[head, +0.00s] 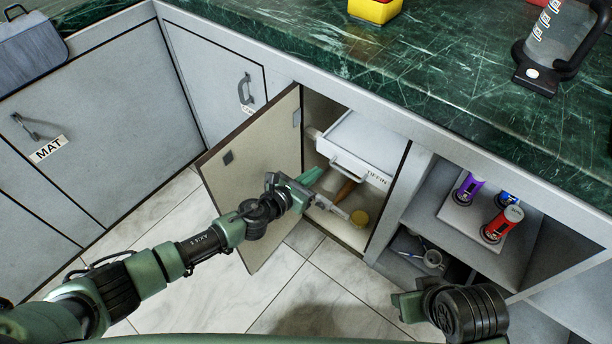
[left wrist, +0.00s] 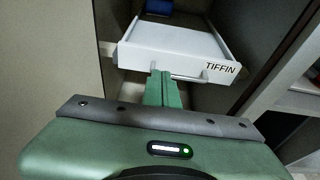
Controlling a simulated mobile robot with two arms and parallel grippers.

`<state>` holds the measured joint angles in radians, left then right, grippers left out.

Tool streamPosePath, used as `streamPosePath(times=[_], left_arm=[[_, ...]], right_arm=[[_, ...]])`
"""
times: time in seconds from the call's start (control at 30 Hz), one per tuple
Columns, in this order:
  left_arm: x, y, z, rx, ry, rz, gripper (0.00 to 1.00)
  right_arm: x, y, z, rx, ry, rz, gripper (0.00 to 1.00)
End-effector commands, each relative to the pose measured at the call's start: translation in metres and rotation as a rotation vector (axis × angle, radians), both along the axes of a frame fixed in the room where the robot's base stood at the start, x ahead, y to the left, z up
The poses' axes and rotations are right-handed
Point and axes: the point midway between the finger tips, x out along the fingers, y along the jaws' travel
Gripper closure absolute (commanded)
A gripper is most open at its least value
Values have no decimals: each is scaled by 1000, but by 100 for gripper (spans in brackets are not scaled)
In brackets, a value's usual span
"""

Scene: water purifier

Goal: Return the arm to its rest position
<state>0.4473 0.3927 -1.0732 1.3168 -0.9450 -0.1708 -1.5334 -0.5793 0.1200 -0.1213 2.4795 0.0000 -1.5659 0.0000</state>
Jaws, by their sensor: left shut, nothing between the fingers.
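My left gripper (head: 311,175) is shut and empty at the mouth of an open cabinet, beside its beige door (head: 240,165). In the left wrist view its green fingers (left wrist: 163,88) are together and point at the front of a white drawer (left wrist: 172,45) labelled TIFFIN. The drawer (head: 370,140) is in the upper part of the cabinet; the fingertips overlap its handle area in the wrist view, and I cannot tell whether they touch it. My right gripper (head: 408,304) shows only partly at the lower right, and its jaws are unclear.
The open door stands close to my left forearm. A yellow-ended item (head: 359,218) is low in the cabinet. Open shelves at right hold a purple can (head: 469,188) and a red can (head: 502,224). The green countertop (head: 440,70) overhangs above. Tiled floor (head: 185,255) is clear below.

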Motion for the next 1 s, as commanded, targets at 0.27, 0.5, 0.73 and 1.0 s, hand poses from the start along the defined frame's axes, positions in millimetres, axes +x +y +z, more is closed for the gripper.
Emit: streamPosePath(times=[0.27, 0.5, 0.73, 1.0], left_arm=[[-24, 17, 10, 0, 0, 1, 100], [-26, 17, 12, -22, 10, 16, 100], [-45, 34, 49, -619, 310, 469, 100], [-150, 142, 39, -1646, 832, 1439, 100]], right_arm=[[-4, -1, 10, -3, 17, -2, 56], [-3, -1, 10, -3, 15, -2, 56], [-3, -1, 10, -3, 14, -2, 56], [-3, -1, 10, -3, 14, -2, 56]])
